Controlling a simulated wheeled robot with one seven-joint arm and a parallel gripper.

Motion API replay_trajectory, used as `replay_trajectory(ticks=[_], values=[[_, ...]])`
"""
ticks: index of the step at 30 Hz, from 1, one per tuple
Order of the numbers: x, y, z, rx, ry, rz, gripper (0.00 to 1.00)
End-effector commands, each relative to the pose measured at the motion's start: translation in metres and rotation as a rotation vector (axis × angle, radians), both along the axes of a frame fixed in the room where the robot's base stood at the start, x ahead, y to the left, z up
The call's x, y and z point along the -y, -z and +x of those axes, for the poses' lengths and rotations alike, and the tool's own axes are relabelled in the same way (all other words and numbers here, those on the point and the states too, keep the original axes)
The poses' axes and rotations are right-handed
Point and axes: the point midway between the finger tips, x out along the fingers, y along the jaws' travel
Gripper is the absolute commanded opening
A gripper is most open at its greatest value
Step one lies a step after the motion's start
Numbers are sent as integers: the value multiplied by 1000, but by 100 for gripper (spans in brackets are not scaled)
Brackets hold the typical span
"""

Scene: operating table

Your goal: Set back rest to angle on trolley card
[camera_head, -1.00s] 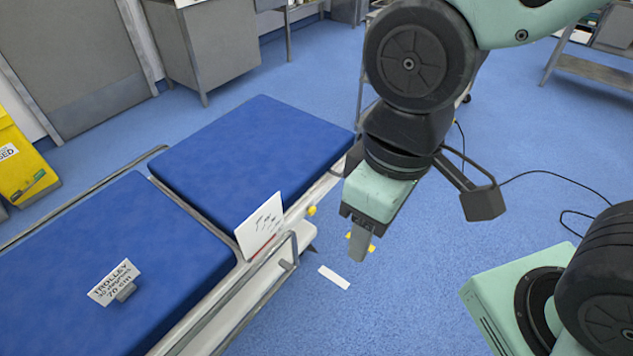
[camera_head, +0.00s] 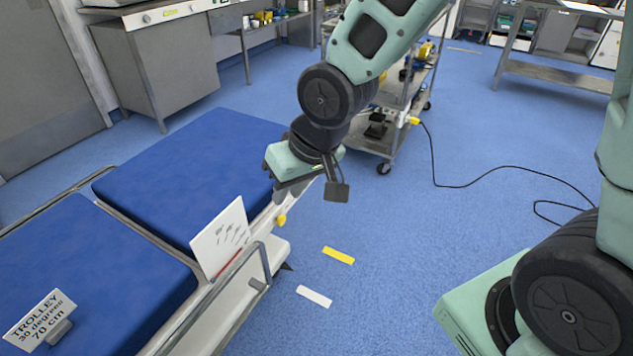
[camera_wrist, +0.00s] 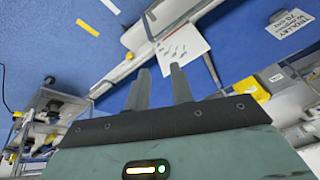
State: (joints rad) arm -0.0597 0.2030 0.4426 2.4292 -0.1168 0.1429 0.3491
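The trolley card (camera_head: 40,318) stands on the near blue cushion (camera_head: 95,262) and reads "TROLLEY 30 degrees 70 cm"; it also shows in the wrist view (camera_wrist: 290,32). The far blue cushion (camera_head: 190,165) looks flat, about level with the near one. I cannot tell which section is the back rest. A yellow knob (camera_head: 281,220) sits on the trolley's right side. My gripper (camera_wrist: 157,85) has its two fingers apart with nothing between them. In the head view it is above the right edge of the far cushion, its fingertips partly hidden.
A white sheet with drawings (camera_head: 220,238) stands at the trolley's side, near a bent metal side rail (camera_head: 262,262). A wheeled cart (camera_head: 395,110) stands behind my arm with a black cable on the floor.

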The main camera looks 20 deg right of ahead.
Motion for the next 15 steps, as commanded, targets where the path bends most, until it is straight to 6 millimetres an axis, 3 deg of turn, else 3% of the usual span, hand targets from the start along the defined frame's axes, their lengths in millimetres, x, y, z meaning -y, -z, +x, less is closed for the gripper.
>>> replay_trajectory(ticks=[1, 8, 15], values=[[5, 40, 21, 19, 58, 44, 23], [29, 125, 106, 135, 288, 288, 23], [74, 205, 180, 245, 520, 602, 23]])
